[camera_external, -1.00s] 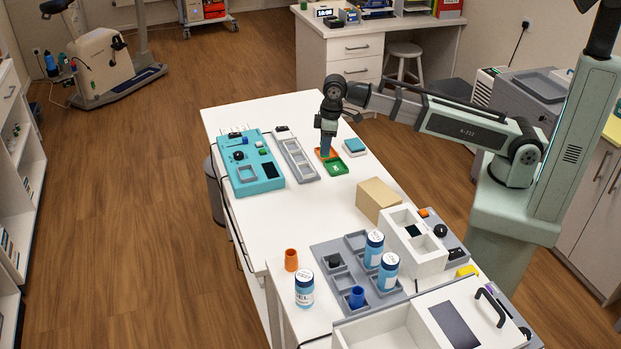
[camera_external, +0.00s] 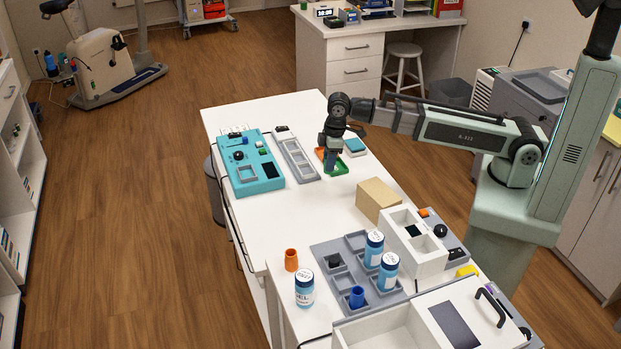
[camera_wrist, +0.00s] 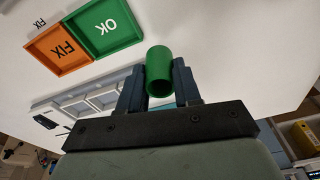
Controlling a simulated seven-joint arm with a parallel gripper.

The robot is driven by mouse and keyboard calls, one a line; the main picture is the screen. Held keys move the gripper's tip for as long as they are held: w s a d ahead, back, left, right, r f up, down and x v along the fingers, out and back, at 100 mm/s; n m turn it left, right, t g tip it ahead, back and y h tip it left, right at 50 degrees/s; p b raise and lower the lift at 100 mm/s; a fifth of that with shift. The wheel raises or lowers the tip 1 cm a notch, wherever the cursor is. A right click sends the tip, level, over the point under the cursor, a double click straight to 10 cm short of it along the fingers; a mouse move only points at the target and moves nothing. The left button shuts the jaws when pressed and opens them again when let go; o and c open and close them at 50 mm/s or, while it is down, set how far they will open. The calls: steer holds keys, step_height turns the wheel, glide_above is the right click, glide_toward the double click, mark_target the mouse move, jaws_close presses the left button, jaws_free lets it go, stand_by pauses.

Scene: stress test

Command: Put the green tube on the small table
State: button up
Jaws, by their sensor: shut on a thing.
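The green tube (camera_wrist: 158,66) is held between the two dark fingers of my gripper (camera_wrist: 158,84) in the wrist view, its open end facing the camera. White tabletop shows behind it. In the external view my gripper (camera_external: 331,160) points down by the green OK tray; the tube cannot be made out there. Two white tables show: a long one (camera_external: 235,112) under my gripper and a nearer one (camera_external: 292,318) in front. I cannot tell for certain which one is the small table.
The green OK tray (camera_wrist: 104,26) and orange FIX tray (camera_wrist: 60,50) adjoin. A grey three-compartment tray (camera_external: 298,160) and a teal panel (camera_external: 252,163) stand left of them. A tan box (camera_external: 377,199) lies nearer. Blue-white bottles (camera_external: 304,291) and an orange tube (camera_external: 291,260) stand on the nearer table.

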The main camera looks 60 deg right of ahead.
steer(key=shift+f, duration=1.95)
steer(key=o, duration=1)
steer(key=shift+f, duration=0.1)
steer(key=r, duration=0.7)
steer(key=s+r, duration=0.1)
steer(key=r, duration=0.3)
steer(key=shift+d+r, duration=0.2)
steer(key=shift+d, duration=0.2)
steer(key=shift+s+r, duration=0.1)
steer(key=shift+r, duration=0.3)
steer(key=shift+c, duration=1)
